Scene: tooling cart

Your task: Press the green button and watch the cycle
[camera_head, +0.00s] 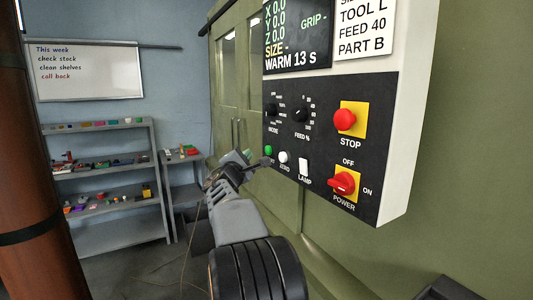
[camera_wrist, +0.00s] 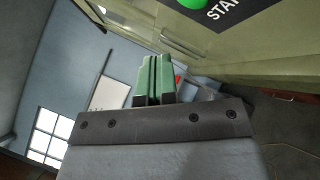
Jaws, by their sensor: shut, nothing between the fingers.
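The green button (camera_head: 268,150) is at the lower left of the black control panel (camera_head: 335,110), left of a white button labelled ZERO. Its own label is partly hidden in the head view. In the wrist view the green button (camera_wrist: 190,3) shows at the top edge, beside a cut-off label beginning "STA". My gripper (camera_head: 250,159) is just left of and below the button in the head view. In the wrist view its green-padded fingers (camera_wrist: 154,78) are shut together and empty. They appear apart from the button. The display (camera_head: 290,35) reads WARM 13 s, with X, Y and Z at 0.0.
The red STOP button (camera_head: 345,119), red POWER switch (camera_head: 343,183), LAMP switch (camera_head: 303,167) and two black knobs share the panel. A card (camera_head: 362,28) reads TOOL L, FEED 40, PART B. Closed machine doors (camera_head: 229,90) are left. Shelves (camera_head: 105,160) stand behind.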

